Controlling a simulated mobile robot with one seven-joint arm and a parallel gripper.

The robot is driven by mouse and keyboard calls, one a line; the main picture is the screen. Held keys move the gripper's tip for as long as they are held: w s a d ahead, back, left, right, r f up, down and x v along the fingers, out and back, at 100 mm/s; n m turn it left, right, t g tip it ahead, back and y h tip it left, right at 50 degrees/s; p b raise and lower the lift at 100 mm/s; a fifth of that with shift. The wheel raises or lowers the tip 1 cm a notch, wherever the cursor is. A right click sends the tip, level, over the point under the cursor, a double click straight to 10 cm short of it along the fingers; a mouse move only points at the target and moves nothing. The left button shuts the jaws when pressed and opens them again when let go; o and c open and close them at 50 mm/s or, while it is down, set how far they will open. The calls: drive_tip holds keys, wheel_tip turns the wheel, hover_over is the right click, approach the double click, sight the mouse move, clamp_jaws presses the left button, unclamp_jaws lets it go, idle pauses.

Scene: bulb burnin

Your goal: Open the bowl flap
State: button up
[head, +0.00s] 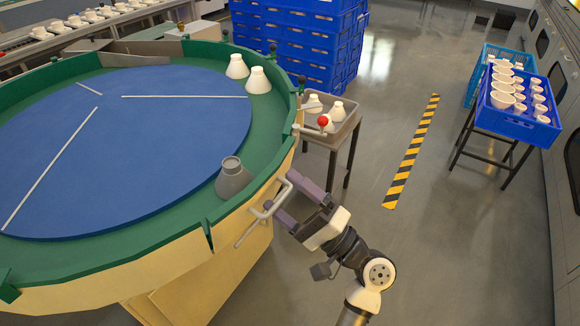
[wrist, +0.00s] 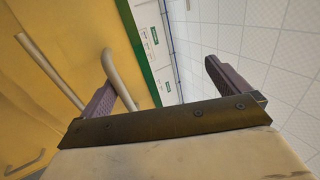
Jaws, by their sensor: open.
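The bowl is the large round cream-sided unit with a green rim (head: 140,255) and a blue disc (head: 110,150). I cannot tell for certain which part is its flap. A pale bent rod handle (head: 257,214) stands out from the cream side, below a grey cone-shaped piece; it also shows in the wrist view (wrist: 121,80). My gripper (head: 281,188) is at this handle, with its two purple fingers spread apart. In the wrist view my gripper (wrist: 160,57) has its left finger beside the rod, overlapping it; contact is unclear. The right finger is clear of it.
The grey cone-shaped piece (head: 234,182) stands at the bowl's near edge. White shades (head: 237,66) stand at the far edge. Blue crates (head: 310,50) stack behind.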

wheel_tip(320, 180, up, 8)
drive_tip(key=p, duration=0.1)
drive_tip(key=shift+d+f, duration=0.15)
drive_tip(key=shift+d, duration=0.2)
drive_tip(key=shift+w, duration=0.1)
drive_tip(key=shift+s+d+f+g+h+p, duration=0.25)
drive_tip(key=shift+f+g, duration=0.1)
drive_tip(key=shift+f, duration=0.45)
drive_tip(key=shift+s+d+f+g+h+p, duration=0.2)
drive_tip(key=shift+s+f+g+h, duration=0.1)
drive_tip(key=shift+f, duration=0.45)
drive_tip(key=shift+s+d+f+g+h+p, duration=0.15)
drive_tip(key=shift+s+d+f+g+h, duration=0.15)
drive_tip(key=shift+f, duration=0.5)
drive_tip(key=shift+s+d+r, duration=0.65)
drive_tip(key=shift+s+d, duration=0.2)
drive_tip(key=shift+s, duration=0.1)
drive_tip(key=c, duration=1.5)
drive_tip(key=shift+s+d+r+p, duration=0.1)
drive_tip(key=shift+s+d+p, duration=0.7)
drive_tip(key=shift+d, duration=0.45)
drive_tip(key=shift+s+d+r+p, duration=0.1)
drive_tip(key=shift+s+d+p, duration=0.35)
drive_tip(key=shift+s+d, duration=0.65)
drive_tip(key=shift+s+d+r+p, duration=0.1)
drive_tip(key=shift+s+d+p, duration=0.65)
drive_tip(key=shift+d, duration=0.6)
